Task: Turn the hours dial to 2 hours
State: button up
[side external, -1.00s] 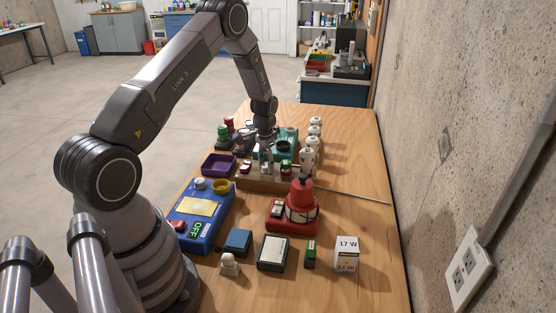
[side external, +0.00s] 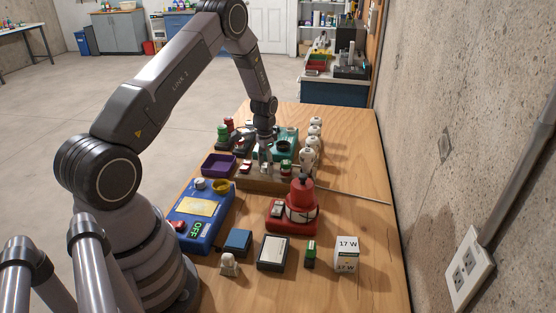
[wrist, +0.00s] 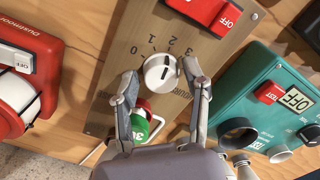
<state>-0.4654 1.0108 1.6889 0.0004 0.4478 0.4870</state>
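The hours dial (wrist: 160,73) is a round white knob with a dark pointer mark, on a wooden panel (wrist: 118,60) printed with a scale from 0 to 3. The mark slants up toward the scale, but I cannot tell which number it meets. My gripper (wrist: 161,76) is open in the wrist view, with one finger on each side of the dial. A gap seems to show between the dial and each finger. In the side external view my gripper (side external: 265,165) is low over the panel, and the dial is too small to make out there.
A teal device (wrist: 270,95) stands at the right and a red device (wrist: 22,75) at the left. A blue box (side external: 200,210) stands nearer my base.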

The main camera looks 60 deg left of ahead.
jog(key=shift+o, duration=0.6)
jog(key=shift+w+r, duration=0.1)
jog(key=shift+r, duration=0.1)
notch_tip(320, 180, up, 12)
jog(key=shift+f, duration=0.15)
